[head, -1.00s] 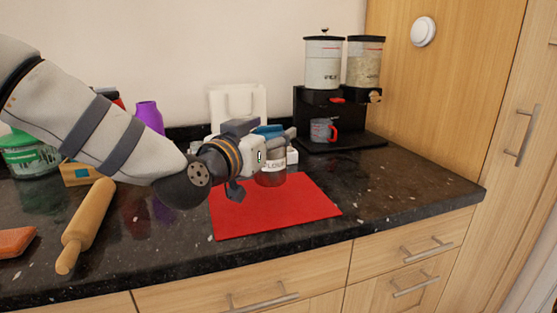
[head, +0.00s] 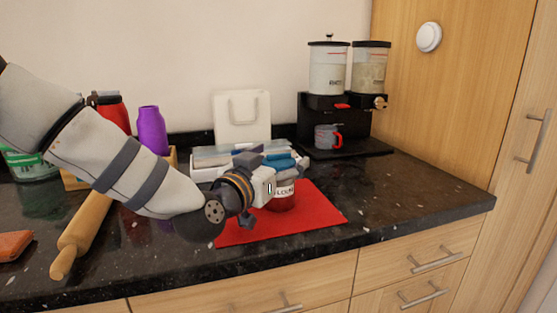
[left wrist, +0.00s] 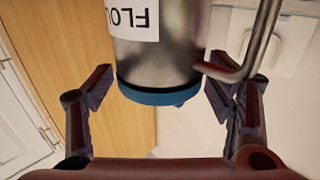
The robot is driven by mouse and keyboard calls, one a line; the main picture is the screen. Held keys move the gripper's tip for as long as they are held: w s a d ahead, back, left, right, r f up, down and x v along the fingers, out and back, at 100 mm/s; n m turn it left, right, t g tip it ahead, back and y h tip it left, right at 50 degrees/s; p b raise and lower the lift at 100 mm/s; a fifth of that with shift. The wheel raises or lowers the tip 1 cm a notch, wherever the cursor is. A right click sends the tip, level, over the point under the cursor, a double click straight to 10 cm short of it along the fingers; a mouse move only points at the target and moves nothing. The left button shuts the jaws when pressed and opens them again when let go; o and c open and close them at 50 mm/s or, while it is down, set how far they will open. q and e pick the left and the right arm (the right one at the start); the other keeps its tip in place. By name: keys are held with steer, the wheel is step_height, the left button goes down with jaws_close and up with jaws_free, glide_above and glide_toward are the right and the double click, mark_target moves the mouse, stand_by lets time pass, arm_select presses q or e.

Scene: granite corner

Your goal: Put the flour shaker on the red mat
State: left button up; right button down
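The flour shaker (head: 284,195) is a metal can with a white label, a blue lid and a side handle. In the left wrist view the shaker (left wrist: 158,58) appears upside down between the two fingers (left wrist: 160,85), with the lid toward the palm. Part of the shaker is hidden by my gripper in the head view. My right gripper is not in view.
Behind are a white tray (head: 207,172) and white bag (head: 242,117). A black dispenser stand (head: 314,109) with a mug (head: 325,137) is back right. The right counter is clear.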

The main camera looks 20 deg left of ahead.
arm_select(q)
steer(key=shift+r, duration=0.3)
steer(key=s+a+p, duration=0.1)
steer(key=s+a, duration=0.1)
steer(key=s, duration=0.9)
steer(key=shift+s+p, duration=0.35)
steer(key=shift+s, duration=0.05)
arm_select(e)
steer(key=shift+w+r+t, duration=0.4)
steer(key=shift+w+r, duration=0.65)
arm_select(q)
steer(key=shift+a+f, duration=0.1)
steer(key=shift+f, duration=0.05)
